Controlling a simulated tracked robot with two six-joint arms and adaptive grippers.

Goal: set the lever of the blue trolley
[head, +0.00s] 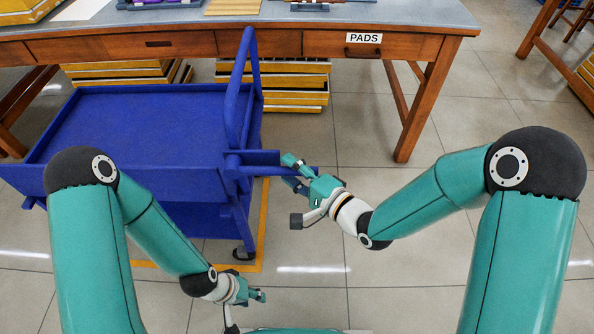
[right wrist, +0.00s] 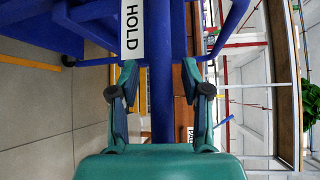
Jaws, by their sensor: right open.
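The blue trolley (head: 150,135) stands at the left in the head view, with an upright hoop handle (head: 232,95) on its right end. Its lever, a blue bar (right wrist: 162,105), runs lengthwise between the fingers of my right gripper (right wrist: 160,78) in the right wrist view. These fingers are open, one on each side of the bar with gaps visible. In the head view my right gripper (head: 291,173) is at the trolley's right end. A white HOLD label (right wrist: 131,30) is just beyond the fingers. My left gripper (head: 257,296) is low in front of the trolley, away from it; its opening is unclear.
A wooden workbench (head: 300,45) with a PADS label (head: 363,38) stands behind the trolley. Stacked yellow trays (head: 285,92) lie under it. Yellow floor tape (head: 265,225) runs by the trolley's right end. The tiled floor to the right is clear.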

